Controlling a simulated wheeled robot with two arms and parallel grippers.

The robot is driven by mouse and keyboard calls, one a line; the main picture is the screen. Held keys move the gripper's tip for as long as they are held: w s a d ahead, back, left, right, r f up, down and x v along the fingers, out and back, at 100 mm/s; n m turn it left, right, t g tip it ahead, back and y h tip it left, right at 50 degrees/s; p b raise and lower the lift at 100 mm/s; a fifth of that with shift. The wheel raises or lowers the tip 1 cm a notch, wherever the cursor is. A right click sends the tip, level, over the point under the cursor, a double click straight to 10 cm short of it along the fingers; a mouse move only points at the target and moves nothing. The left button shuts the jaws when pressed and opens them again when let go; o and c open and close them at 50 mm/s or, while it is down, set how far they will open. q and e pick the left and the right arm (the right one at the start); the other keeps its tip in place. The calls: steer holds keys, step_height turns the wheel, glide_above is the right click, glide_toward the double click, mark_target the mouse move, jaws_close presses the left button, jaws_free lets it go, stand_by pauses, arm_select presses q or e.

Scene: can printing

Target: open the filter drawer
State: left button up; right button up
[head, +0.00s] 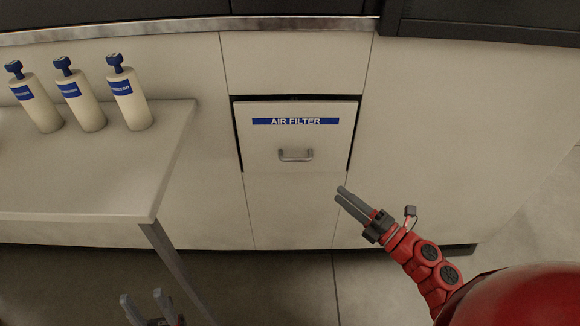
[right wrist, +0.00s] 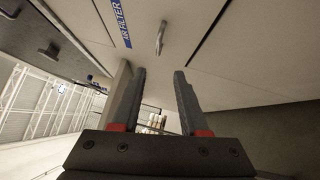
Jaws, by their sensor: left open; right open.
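The filter drawer (head: 320,141) is a pale front with a blue "AIR FILTER" label (head: 296,121) in the cabinet. Dark gaps show along its top and sides; I cannot tell how far it stands out. Its grey bar handle (head: 296,155) is below the label. The handle also shows in the right wrist view (right wrist: 161,38), beyond the fingertips. My right gripper (head: 339,193) is open and empty, below and right of the handle, apart from it. It also shows in the right wrist view (right wrist: 159,72). My left gripper (head: 142,296) is open at the bottom edge, far from the drawer.
A pale table (head: 95,200) stands at the left, with its leg (head: 175,260) near my left gripper. Several white bottles (head: 82,100) with blue caps stand on it. A dark counter (head: 180,10) runs above the cabinet. The floor before the drawer is clear.

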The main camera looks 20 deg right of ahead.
mark_target(295, 160)
steer(key=b+x, duration=0.2)
steer(key=x, duration=1.5)
steer(key=shift+a, duration=0.15)
steer(key=shift+s, duration=0.1)
jaws_close()
stand_by(0.6)
